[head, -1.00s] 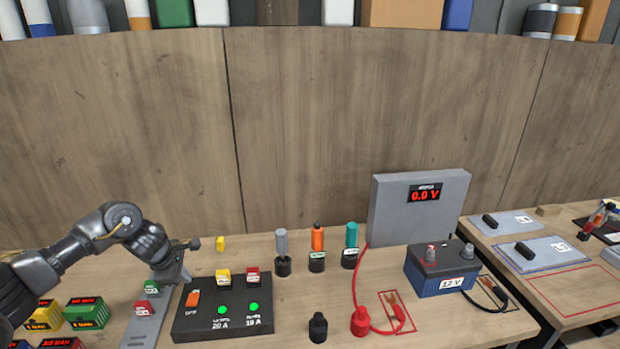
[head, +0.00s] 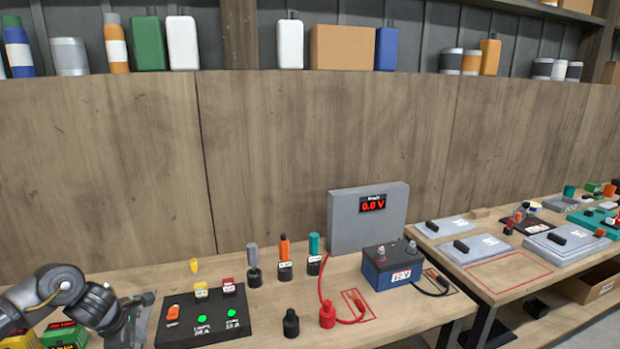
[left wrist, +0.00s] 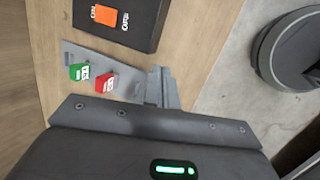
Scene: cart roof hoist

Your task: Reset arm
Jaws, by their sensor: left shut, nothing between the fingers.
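My left gripper (head: 140,318) is at the lower left of the head view, beside the left edge of the black switch box (head: 235,318). Its closed fingers (left wrist: 163,88) show in the left wrist view, shut and empty. A grey strip (left wrist: 120,88) lies just beside them, carrying a green block (left wrist: 79,72) and a red block (left wrist: 106,82). The fingers appear close to the strip's end; I cannot tell if they touch it. My right gripper is not in view.
The switch box has an orange switch (head: 172,312) and two lit green lamps. Behind it stand grey, orange (head: 285,247) and teal cylinders. A 0.0 V meter (head: 345,235), a battery (head: 388,272) and a red cable plug (head: 327,315) stand to the right.

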